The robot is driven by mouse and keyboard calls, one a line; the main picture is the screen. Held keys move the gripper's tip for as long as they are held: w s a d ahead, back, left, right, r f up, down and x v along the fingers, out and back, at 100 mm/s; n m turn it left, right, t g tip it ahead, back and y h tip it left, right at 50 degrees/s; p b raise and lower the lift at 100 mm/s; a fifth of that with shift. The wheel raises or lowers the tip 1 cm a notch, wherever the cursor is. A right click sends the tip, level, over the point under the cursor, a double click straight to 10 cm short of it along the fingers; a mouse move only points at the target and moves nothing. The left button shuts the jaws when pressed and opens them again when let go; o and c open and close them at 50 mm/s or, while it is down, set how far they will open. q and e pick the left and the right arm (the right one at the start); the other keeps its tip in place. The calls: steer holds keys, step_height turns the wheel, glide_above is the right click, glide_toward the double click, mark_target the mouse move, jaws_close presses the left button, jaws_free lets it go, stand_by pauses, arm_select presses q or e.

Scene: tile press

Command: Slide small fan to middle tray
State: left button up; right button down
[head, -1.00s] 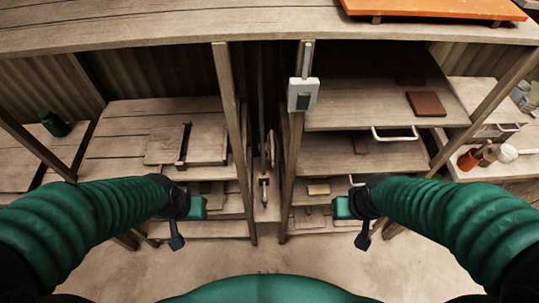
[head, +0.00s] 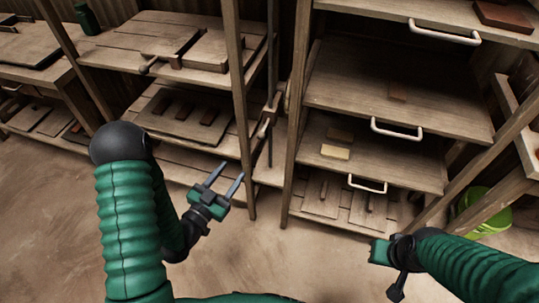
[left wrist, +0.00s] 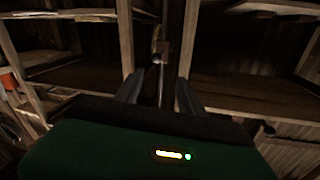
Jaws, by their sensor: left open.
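I cannot make out a thing that is clearly a small fan. The right rack has stacked wooden trays with pale handles.
A top tray (head: 400,8) holds a reddish-brown block (head: 503,15). Wooden posts (head: 300,100) divide the racks. The left rack has shelves with boards (head: 185,115). A green bucket (head: 484,208) stands on the floor at right. The floor in front is clear.

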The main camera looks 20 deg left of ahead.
mark_target(259, 138)
arm_select(q)
steer(key=b+x, duration=0.3)
steer(key=x, duration=0.2)
steer(key=b+x, duration=0.2)
steer(key=x, duration=0.3)
steer(key=b+x, duration=0.3)
steer(key=x, duration=0.3)
steer(key=shift+d+b, duration=0.3)
steer(key=shift+b, duration=0.05)
steer(key=shift+w+d+r, duration=0.1)
steer(key=shift+w+d, duration=0.05)
steer(key=shift+w, duration=0.15)
steer(key=shift+w+d+r, duration=0.1)
steer(key=shift+w+d, duration=0.05)
steer(key=shift+d, duration=0.15)
steer(key=shift+a, duration=0.2)
steer(key=c, duration=0.6)
jaws_close()
